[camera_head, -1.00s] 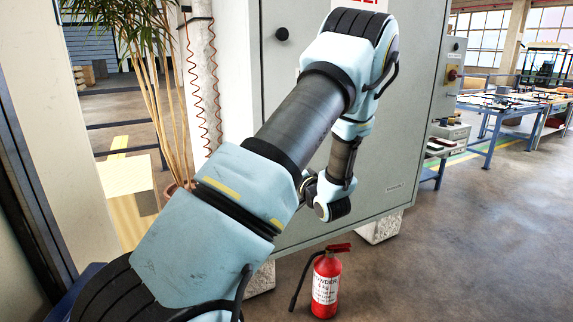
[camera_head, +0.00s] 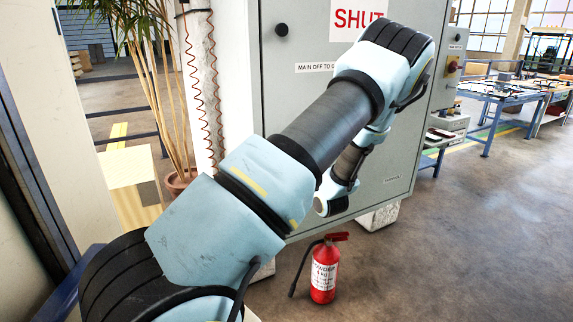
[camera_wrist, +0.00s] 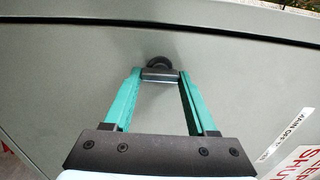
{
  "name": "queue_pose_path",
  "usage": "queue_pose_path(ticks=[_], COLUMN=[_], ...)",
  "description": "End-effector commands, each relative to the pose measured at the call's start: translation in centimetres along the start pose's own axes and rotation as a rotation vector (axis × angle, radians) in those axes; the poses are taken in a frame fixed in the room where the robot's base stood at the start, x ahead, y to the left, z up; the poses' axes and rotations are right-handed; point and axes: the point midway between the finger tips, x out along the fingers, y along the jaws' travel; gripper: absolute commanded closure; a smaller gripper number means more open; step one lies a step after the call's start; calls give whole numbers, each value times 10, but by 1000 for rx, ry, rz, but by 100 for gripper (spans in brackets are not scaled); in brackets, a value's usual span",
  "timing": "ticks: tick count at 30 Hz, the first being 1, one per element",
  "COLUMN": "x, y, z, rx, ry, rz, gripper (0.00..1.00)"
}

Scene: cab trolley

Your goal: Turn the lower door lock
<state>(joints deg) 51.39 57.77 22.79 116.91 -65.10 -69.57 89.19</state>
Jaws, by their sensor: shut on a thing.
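The lower door lock (camera_wrist: 158,61) is a small round dark knob on the grey cabinet door (camera_wrist: 60,70). In the wrist view it stands at the upper middle, close to the door's edge. My gripper (camera_wrist: 160,76) has its two teal fingers closed in on the lock, and the fingertips hide part of it. The lock's turn angle cannot be told. In the head view the cabinet door (camera_head: 405,130) fills the middle, and my arm hides the lower lock and the gripper. The upper knob (camera_head: 281,30) is black and free.
A red fire extinguisher (camera_head: 324,272) stands on the floor below the cabinet. A potted plant (camera_head: 178,180) and a post with a coiled red cable are on the left. Workbenches (camera_head: 500,100) stand at the right. Floor at the lower right is clear.

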Motion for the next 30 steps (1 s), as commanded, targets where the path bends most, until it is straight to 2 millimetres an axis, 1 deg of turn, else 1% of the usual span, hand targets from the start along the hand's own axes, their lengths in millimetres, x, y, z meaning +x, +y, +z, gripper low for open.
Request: queue_pose_path(ticks=[10,11,18,26,29,30], x=[0,0,0,-1,-8,-14], y=[0,0,0,0,2,2], z=[0,0,0,0,-1,-1], rx=[4,4,3,2,2,2], ry=[1,1,0,1,3,3], rz=[0,0,0,0,0,1], gripper=[98,39,12,12,12,12])
